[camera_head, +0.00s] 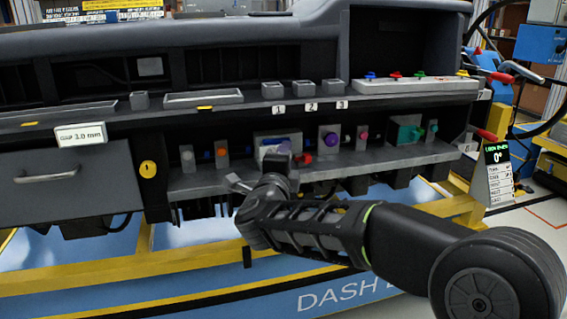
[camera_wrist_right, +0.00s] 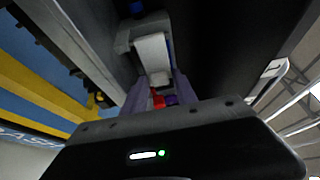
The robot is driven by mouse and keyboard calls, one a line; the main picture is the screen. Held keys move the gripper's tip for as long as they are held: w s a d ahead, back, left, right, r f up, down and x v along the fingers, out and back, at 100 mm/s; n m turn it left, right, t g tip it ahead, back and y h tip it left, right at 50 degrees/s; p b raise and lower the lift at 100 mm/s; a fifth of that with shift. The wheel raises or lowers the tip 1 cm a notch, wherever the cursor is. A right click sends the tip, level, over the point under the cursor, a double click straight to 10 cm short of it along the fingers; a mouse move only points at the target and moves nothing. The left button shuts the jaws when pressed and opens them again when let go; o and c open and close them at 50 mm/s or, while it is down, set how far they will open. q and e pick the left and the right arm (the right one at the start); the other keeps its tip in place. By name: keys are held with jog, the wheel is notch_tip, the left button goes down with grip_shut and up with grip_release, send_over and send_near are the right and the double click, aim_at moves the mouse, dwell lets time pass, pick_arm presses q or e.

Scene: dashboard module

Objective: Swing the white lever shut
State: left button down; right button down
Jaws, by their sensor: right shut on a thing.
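A pale white piece, which looks like the white lever (camera_wrist_right: 153,50), lies between the fingers of my right gripper (camera_wrist_right: 155,88) in the right wrist view. A blue part sits beyond it, and small red and purple parts show close to the palm. In the head view my right gripper (camera_head: 277,170) reaches up to the shelf in front of a grey module with a white and purple connector (camera_head: 275,147). The gripper is shut, seemingly on the lever; its fingertips and the lever's angle are partly hidden. My left gripper is not in view.
An upper ledge overhangs the shelf. A display sign (camera_head: 498,172) stands at the right.

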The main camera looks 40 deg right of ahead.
jog(key=shift+w+d+n+t+y, duration=0.1)
jog(key=shift+d+n+t+y, duration=0.05)
jog(key=shift+n+t+y, duration=0.3)
jog(key=c, duration=1.2)
grip_release()
jog(key=p+v, duration=0.1)
jog(key=v, duration=0.6)
jog(key=shift+s+a, duration=0.25)
jog(key=shift+s, duration=0.05)
